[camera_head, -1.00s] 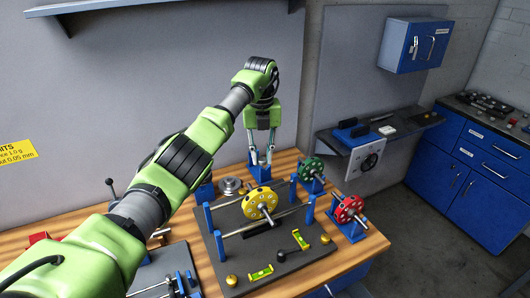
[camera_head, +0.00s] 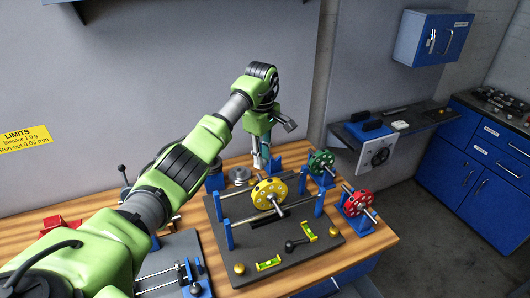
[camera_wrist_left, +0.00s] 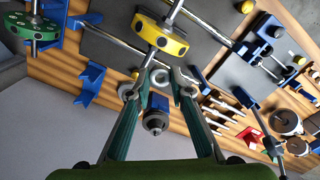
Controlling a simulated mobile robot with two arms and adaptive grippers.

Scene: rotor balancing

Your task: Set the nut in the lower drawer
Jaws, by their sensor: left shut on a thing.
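My left gripper (camera_head: 261,165) is above the back of the bench, behind the yellow rotor (camera_head: 269,193). In the left wrist view its two fingers (camera_wrist_left: 160,80) are a little apart. My right gripper is not in view.
A dark balancing plate (camera_head: 305,262) with rails, levels and brass weights covers the bench's middle. Green (camera_head: 321,162) and red (camera_head: 357,203) rotors stand at right. A blue cabinet (camera_head: 480,160) stands at far right, below a wall cabinet (camera_head: 432,37). Open floor lies between.

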